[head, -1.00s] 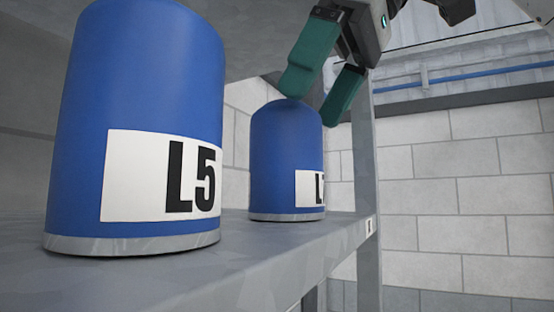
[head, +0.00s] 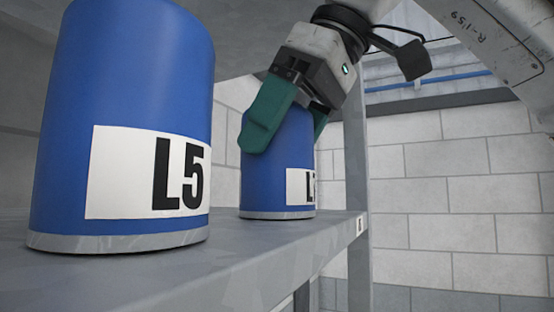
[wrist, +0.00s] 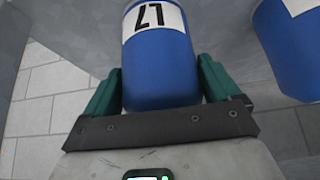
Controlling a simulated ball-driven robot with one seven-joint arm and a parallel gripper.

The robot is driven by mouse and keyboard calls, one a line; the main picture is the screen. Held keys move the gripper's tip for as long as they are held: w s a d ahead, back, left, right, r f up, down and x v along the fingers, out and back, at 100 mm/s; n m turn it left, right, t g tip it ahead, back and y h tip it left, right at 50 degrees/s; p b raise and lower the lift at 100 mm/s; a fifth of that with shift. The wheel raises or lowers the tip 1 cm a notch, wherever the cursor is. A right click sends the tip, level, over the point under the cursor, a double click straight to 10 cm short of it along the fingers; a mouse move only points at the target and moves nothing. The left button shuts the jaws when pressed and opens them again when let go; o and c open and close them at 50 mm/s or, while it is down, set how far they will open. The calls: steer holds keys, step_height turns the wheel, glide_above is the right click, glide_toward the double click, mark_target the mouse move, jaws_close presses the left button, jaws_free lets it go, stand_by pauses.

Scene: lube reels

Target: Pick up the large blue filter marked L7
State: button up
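The blue filter L7 (head: 270,175) stands upright on the grey shelf (head: 150,275); its white label is partly cut off in the head view. In the wrist view the same filter (wrist: 158,65) shows its full L7 label, upside down. My gripper (head: 287,133) has come down over the filter's top with its green fingers spread on either side of it. In the wrist view the fingers (wrist: 160,72) straddle the filter closely. I cannot tell whether they touch it, and no clear squeeze shows.
A blue filter marked L5 (head: 125,85) stands nearer on the same shelf, left of L7 in the head view. It also shows at the right of the wrist view (wrist: 290,50). A shelf post (head: 357,190) stands right of L7, and another shelf hangs above.

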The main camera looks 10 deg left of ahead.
steer(key=c, duration=0.6)
steer(key=shift+c, duration=0.3)
steer(key=shift+r, duration=0.2)
